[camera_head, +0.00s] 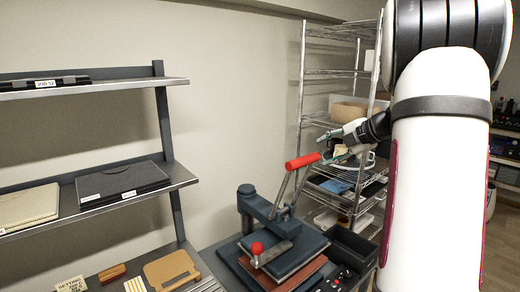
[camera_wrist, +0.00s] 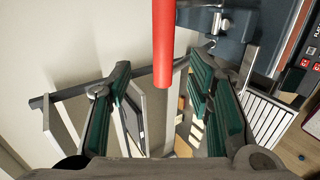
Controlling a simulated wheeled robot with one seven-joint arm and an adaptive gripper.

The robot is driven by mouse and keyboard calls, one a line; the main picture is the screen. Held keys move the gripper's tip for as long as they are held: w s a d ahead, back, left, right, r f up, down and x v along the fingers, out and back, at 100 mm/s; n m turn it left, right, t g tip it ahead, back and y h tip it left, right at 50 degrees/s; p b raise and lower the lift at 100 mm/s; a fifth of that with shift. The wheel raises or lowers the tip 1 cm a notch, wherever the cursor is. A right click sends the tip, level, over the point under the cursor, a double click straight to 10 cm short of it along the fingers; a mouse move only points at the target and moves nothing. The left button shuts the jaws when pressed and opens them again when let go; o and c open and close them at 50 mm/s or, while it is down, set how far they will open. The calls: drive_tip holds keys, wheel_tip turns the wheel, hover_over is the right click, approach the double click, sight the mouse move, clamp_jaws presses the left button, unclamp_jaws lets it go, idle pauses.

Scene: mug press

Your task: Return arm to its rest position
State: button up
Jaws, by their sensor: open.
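My gripper (camera_head: 327,149) is open and empty in the head view, just right of the red lever grip (camera_head: 302,161). The dark blue-grey press (camera_head: 268,208) stands on the bench below, with its lever slanting up. In the wrist view, the two green-padded fingers of my gripper (camera_wrist: 159,72) are spread apart. The red lever grip also shows there (camera_wrist: 162,38), reaching down from the top edge toward the gap between the fingers. No finger visibly touches it; the exact distance is hard to tell. My white arm hides part of the right side of the head view.
A wire rack (camera_head: 308,90) with boxes and trays stands behind my gripper. A grey shelf (camera_head: 130,190) holds flat boards at left. A red knob (camera_head: 257,248) sits on the press front, and a dark bin (camera_head: 352,243) lies to its right. Open air lies above the press.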

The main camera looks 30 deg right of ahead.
drive_tip(key=s+a+n+g+y+b, duration=0.2)
drive_tip(key=a+n+g, duration=0.2)
drive_tip(key=a+n, duration=2.15)
drive_tip(key=s+a+f+n+h+b, duration=0.1)
drive_tip(key=s+a+f+n, duration=0.2)
drive_tip(key=s+a+n, duration=0.4)
drive_tip(key=s+a+f+n+g+h+b, duration=0.1)
drive_tip(key=s+a+n, duration=0.6)
drive_tip(key=n, duration=1.3)
wheel_tip(320, 180, down, 2)
drive_tip(key=shift+a+f+g+h+b, duration=0.1)
drive_tip(key=shift+a+g+h+b, duration=0.2)
drive_tip(key=shift+a+h+b, duration=0.15)
